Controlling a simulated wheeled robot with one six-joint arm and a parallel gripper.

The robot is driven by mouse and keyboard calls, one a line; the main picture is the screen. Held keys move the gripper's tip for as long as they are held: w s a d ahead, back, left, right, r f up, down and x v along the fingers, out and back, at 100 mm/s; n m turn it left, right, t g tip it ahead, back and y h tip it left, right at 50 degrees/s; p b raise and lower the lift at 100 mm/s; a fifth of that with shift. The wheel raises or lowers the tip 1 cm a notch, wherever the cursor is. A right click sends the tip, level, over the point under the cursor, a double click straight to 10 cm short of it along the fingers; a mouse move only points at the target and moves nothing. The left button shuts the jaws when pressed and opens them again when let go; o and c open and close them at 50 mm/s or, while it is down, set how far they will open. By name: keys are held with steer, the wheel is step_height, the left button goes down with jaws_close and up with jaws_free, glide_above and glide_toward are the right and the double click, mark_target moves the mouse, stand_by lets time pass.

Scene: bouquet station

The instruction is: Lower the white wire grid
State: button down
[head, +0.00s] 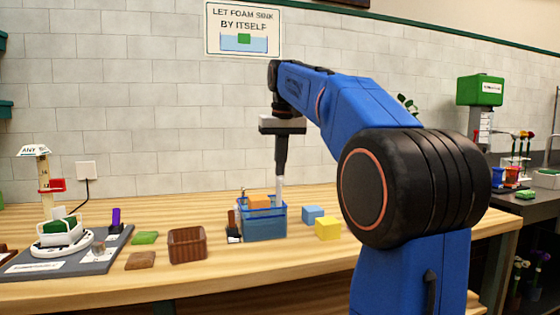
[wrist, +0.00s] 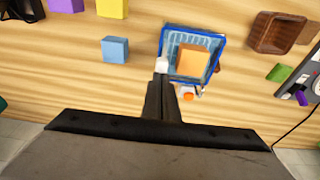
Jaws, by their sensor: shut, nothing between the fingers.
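A clear tank (head: 265,228) with a blue rim and blue water stands on the wooden bench; it also shows in the wrist view (wrist: 222,58). An orange block (head: 259,201) sits at its top; from above, the same block (wrist: 193,62) lies inside the rim. Pale thin lines around the block in the wrist view look like the white wire grid (wrist: 177,45); its height in the tank is hard to tell. My gripper (head: 279,205) points down, shut and empty, at the tank's right side in the head view. Its pale tips (wrist: 161,66) show beside the rim in the wrist view.
A blue block (head: 313,214) and a yellow block (head: 328,229) lie right of the tank. A brown basket (head: 188,245), green piece (head: 145,238) and brown piece (head: 140,261) lie left. A grey board (head: 70,258) carries a white stand. A sign hangs on the wall.

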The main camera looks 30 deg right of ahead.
steer(key=shift+f, duration=1.25)
steer(key=shift+w+v, duration=0.25)
steer(key=shift+v, duration=0.95)
steer(key=shift+w+v, duration=0.25)
steer(key=shift+v, duration=1)
steer(key=shift+d+r, duration=0.1)
steer(key=shift+d, duration=0.05)
